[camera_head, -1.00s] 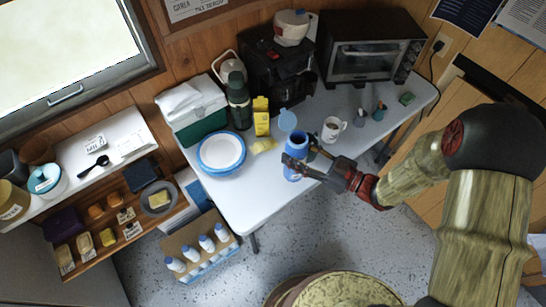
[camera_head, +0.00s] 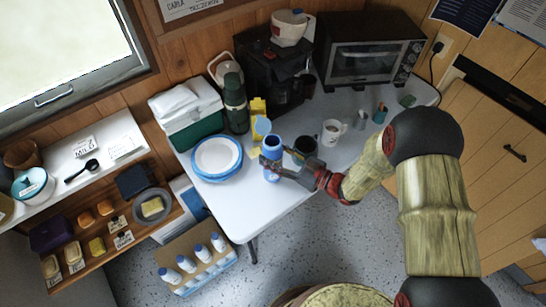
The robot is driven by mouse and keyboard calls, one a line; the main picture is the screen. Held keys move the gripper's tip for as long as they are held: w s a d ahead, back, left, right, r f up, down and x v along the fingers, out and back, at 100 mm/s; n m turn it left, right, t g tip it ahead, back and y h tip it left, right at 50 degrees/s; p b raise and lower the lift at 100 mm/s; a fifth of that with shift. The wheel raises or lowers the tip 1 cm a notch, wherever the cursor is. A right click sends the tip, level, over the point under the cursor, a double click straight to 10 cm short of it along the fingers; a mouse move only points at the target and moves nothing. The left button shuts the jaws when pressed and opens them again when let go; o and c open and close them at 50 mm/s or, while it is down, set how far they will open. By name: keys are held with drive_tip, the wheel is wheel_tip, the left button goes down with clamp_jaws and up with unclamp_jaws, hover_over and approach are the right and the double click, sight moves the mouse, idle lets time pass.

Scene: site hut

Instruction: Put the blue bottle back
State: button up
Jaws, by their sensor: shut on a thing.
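The blue bottle (camera_head: 271,174), with a white band and blue top, is upright over the front part of the white table, right of the plates. My gripper (camera_head: 272,164) reaches in from the right and is shut on the bottle's side. I cannot tell whether its base touches the table. A pale blue round thing (camera_head: 261,127) shows just behind the bottle's top; I cannot tell whether it belongs to it. A crate of several white bottles with blue caps (camera_head: 186,264) stands on the floor below the table's left side.
Blue-rimmed plates (camera_head: 217,157) lie left of the bottle. A yellow carton (camera_head: 257,107) and green flask (camera_head: 236,102) stand behind. A dark mug (camera_head: 306,148) and white mug (camera_head: 332,132) stand to the right. The table's front left corner (camera_head: 240,225) is clear.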

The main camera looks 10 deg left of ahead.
drive_tip(key=shift+f, duration=0.25)
drive_tip(key=shift+f, duration=0.15)
drive_tip(key=o, duration=1.5)
drive_tip(key=shift+o, duration=0.2)
drive_tip(key=shift+d+r, duration=0.1)
drive_tip(key=shift+r, duration=0.1)
drive_tip(key=p+v, duration=0.3)
drive_tip(key=v, duration=0.9)
